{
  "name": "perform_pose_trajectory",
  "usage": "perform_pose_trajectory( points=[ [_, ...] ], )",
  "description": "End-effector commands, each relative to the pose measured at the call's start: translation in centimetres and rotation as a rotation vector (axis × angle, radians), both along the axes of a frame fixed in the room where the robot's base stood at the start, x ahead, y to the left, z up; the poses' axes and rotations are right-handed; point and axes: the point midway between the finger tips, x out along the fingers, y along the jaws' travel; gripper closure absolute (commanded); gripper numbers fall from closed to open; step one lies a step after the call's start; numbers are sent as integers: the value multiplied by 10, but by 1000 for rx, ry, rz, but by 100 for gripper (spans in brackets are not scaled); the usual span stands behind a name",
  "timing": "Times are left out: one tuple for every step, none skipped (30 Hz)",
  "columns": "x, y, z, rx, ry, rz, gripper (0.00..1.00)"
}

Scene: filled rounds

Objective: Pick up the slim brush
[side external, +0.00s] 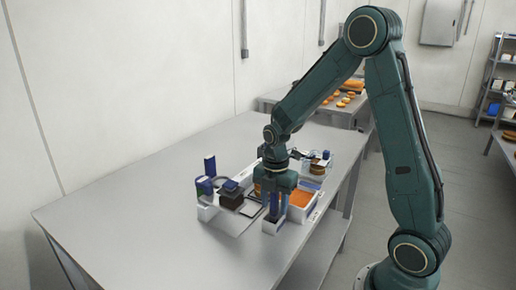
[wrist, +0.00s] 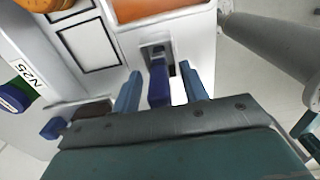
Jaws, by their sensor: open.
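The slim brush (wrist: 159,88) appears to be the narrow dark blue upright piece in a slot of a white holder (wrist: 144,56). In the wrist view its blue end points toward my camera; its lower part is hidden in the slot. My gripper (wrist: 161,88) is open, with one blue finger on each side of the brush and a visible gap on both sides. In the side view my gripper (side external: 278,207) points down over the small white holder (side external: 271,226) near the table's front right, and largely hides the brush.
An orange-filled tray (side external: 300,198) is close to the right of my gripper. To the left stand a tall blue-and-white item (side external: 210,167) and a dark brown block (side external: 231,201). A label marked N25 (wrist: 26,96) shows in the wrist view. The table's left part (side external: 110,205) is clear.

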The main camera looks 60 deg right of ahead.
Motion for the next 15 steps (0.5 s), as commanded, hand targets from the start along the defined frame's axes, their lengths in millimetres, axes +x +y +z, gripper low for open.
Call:
perform_pose_trajectory(
  points=[
    [-1,0,-6,1,3,0,56],
    [-1,0,-8,1,3,0,56],
    [0,0,-11,1,2,0,56],
    [-1,0,-13,1,2,0,56],
    [-1,0,-14,1,2,0,56],
    [-1,0,-15,1,1,0,56],
    [-1,0,-15,0,1,0,56],
    [0,0,-16,0,1,0,56],
    [0,0,-16,0,0,0,56],
    [0,0,-16,0,0,0,56],
    [0,0,-16,0,0,0,56],
    [0,0,-16,0,0,0,56],
    [0,0,-16,0,0,0,56],
    [0,0,-16,0,0,0,56],
    [0,0,-15,0,0,0,56]
  ],
)
